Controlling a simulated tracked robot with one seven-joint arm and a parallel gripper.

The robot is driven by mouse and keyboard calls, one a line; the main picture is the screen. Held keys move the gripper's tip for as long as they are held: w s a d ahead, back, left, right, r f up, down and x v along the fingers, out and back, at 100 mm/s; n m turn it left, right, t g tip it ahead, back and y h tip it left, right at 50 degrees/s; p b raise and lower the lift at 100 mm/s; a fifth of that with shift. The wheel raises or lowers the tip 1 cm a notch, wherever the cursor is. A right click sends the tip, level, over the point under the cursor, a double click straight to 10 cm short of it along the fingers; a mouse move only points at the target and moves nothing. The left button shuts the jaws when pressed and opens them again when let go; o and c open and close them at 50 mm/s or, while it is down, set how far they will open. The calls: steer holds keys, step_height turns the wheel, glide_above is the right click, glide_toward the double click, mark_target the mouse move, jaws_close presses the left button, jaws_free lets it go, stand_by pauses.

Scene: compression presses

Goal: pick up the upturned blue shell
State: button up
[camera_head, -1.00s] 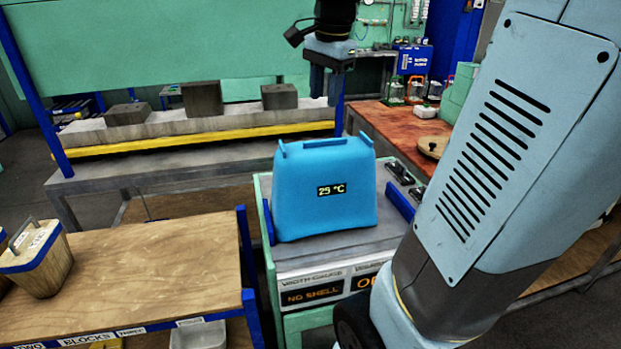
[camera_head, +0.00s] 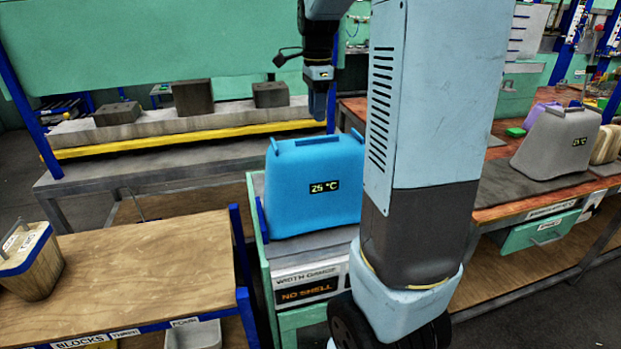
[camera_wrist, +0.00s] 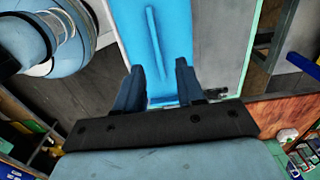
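The blue shell (camera_head: 305,200) stands on the width gauge bench (camera_head: 262,243), with tabs along its top edge and a small display reading about 25 °C. Its right end is partly hidden behind my arm. My gripper (camera_head: 318,108) points down above the shell's top, apart from it in the head view. In the wrist view, my gripper (camera_wrist: 159,68) shows two dark fingers spread apart with nothing held between them. The blue shell (camera_wrist: 178,30) lies beyond the fingertips there, with a long ridge running between them.
A grey shell (camera_head: 555,145) stands on the red-brown bench at right. A wooden table (camera_head: 140,270) with a handled block (camera_head: 30,265) is at left. Grey blocks (camera_head: 192,98) sit on a pale slab behind. The gauge's lower display (camera_head: 308,290) reads NO SHELL.

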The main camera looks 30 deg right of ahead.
steer(key=shift+f, duration=3.3)
jaws_close()
